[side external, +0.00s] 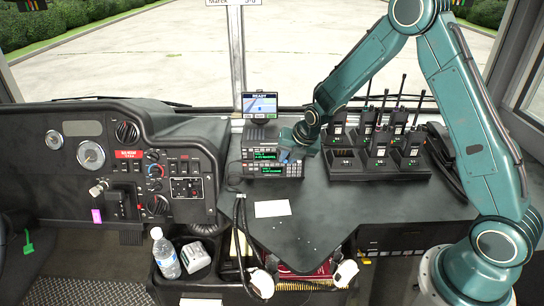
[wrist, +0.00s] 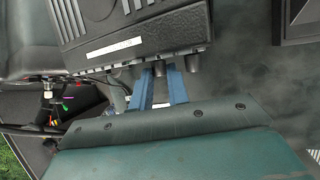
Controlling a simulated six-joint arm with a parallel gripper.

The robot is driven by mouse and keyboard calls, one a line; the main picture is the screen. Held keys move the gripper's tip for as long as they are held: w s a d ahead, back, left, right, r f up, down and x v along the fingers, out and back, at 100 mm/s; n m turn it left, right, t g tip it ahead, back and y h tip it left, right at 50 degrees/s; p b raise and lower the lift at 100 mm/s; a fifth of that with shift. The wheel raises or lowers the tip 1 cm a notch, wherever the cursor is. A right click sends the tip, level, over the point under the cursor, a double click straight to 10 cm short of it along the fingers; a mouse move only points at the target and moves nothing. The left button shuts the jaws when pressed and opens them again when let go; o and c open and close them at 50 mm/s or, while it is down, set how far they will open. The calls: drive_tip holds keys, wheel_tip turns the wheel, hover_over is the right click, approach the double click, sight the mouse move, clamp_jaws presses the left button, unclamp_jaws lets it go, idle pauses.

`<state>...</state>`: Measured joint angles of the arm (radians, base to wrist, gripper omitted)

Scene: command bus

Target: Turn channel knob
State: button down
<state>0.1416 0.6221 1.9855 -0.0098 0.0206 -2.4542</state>
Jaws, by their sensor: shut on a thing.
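The stacked radio units (side external: 262,171) with green-lit displays stand on the dark desk, below a small screen reading "READY". My gripper (side external: 285,156) is at the right end of the radio's front. In the wrist view, the black radio case (wrist: 125,30) fills the top, with dark knobs along its front edge. The two blue fingers of my gripper (wrist: 160,70) are shut on a knob (wrist: 159,69), which is mostly hidden between the tips. Another dark knob (wrist: 191,62) sticks out just to the right of the fingers. The knobs' markings cannot be read.
A rack of handheld radios (side external: 375,160) with antennas stands close to the right of my gripper. The small screen (side external: 260,105) rises behind the radio. A white card (side external: 272,208) lies on the clear desk in front. A bottle (side external: 165,255) stands in a bin at lower left.

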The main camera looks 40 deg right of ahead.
drive_tip(key=shift+s+d+t+y, duration=0.1)
drive_tip(key=shift+d+t+y, duration=0.05)
drive_tip(key=shift+t+y, duration=0.5)
drive_tip(key=c, duration=1.6)
unclamp_jaws()
drive_tip(key=shift+s, duration=0.15)
drive_tip(key=shift+v, duration=6.8)
drive_tip(key=shift+f, duration=0.1)
drive_tip(key=shift+c, duration=0.2)
